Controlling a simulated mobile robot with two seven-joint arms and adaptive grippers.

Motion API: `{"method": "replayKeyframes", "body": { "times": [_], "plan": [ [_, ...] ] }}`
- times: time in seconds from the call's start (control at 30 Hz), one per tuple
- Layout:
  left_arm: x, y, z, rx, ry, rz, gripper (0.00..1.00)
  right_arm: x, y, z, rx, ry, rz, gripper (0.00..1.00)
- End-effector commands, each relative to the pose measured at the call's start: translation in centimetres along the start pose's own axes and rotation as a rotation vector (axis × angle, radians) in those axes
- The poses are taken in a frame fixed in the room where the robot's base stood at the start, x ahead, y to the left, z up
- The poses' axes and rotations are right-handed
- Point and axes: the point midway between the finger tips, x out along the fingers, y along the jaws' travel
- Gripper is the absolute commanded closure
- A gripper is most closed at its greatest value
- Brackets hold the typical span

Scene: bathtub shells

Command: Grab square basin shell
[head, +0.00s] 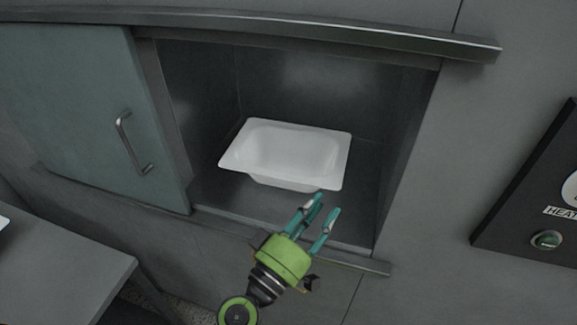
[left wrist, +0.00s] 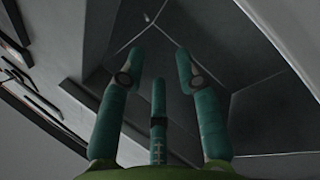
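The square basin shell (head: 298,150) is a white rectangular basin with a wide flat rim, lying open side up inside a dark wall recess (head: 215,200). My left gripper (head: 326,205) has teal fingers and a green body. In the head view its fingertips show just below the basin's near right rim, at the recess opening. It is open and empty; the left wrist view shows its fingers (left wrist: 160,75) spread apart. I cannot clearly make out the basin in the left wrist view. My right gripper is not in view.
A grey-green sliding door (head: 85,110) with a metal handle covers the left side. A metal rail (head: 320,33) runs above the recess. A grey table (head: 60,275) stands at lower left. A dark panel (head: 520,200) with a green knob is at right.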

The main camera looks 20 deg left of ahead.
Motion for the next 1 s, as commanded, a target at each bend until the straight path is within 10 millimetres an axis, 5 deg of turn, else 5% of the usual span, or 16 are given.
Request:
{"method": "replayKeyframes", "body": {
  "times": [0.13, 0.33, 0.57, 1.0],
  "plan": [
    [0.8, -3.5, -3.8, -0.250, 0.268, -0.132, 0.66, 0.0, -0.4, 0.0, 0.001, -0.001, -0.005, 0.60],
    [-0.1, -8.7, -4.2, -0.447, 0.428, -0.338, 0.66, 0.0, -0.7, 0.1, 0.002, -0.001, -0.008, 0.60],
    [0.7, -10.5, -4.4, -0.488, 0.457, -0.394, 0.66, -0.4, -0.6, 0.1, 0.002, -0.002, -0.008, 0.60],
    [5.5, -12.7, -5.9, -0.487, 0.456, -0.392, 0.66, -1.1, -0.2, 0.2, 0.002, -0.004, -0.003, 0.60]
  ]
}}
